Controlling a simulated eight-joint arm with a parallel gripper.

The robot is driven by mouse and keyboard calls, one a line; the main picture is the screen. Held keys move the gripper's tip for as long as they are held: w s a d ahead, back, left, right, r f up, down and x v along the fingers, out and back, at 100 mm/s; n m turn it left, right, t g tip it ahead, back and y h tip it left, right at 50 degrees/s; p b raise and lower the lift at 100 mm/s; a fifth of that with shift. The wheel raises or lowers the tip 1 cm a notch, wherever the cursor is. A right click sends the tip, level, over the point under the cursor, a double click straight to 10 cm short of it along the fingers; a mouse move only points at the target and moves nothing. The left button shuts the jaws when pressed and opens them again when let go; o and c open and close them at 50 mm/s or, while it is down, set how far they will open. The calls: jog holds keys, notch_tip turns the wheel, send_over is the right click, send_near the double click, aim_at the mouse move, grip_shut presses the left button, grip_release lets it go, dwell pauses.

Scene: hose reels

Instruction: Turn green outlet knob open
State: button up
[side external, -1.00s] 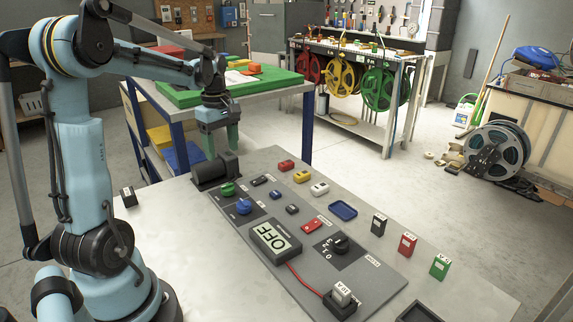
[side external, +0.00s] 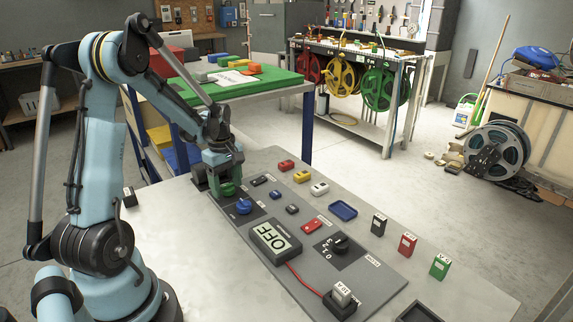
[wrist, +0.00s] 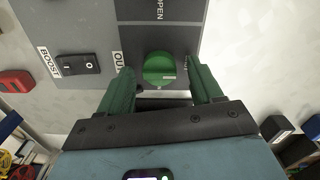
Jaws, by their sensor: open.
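The green outlet knob (wrist: 159,70) sits on the grey panel (wrist: 85,28) and shows in the wrist view between my two green fingers. Its pointer ridge lies roughly crosswise in that view, and the word OPEN is printed on the dark plate above it. My gripper (wrist: 162,88) is open, with one finger on each side of the knob and a gap visible on both sides. In the side external view my gripper (side external: 228,188) is down at the panel's far left end and hides the knob.
A blue knob (side external: 243,206) stands close to my gripper on the same panel. A black rocker switch (wrist: 78,64) is left of the knob in the wrist view. An OFF display box (side external: 275,240) and a black selector (side external: 340,244) are farther along the panel.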

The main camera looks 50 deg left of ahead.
jog(key=c, duration=1.1)
jog(key=shift+o, duration=0.2)
jog(key=shift+m, duration=0.3)
jog(key=m, duration=0.3)
jog(key=shift+m, duration=0.4)
jog(key=m, duration=0.4)
jog(key=shift+w+m, duration=0.1)
jog(key=shift+m, duration=0.2)
jog(key=m, duration=0.4)
jog(key=shift+w+m, duration=0.1)
jog(key=shift+m, duration=2.3)
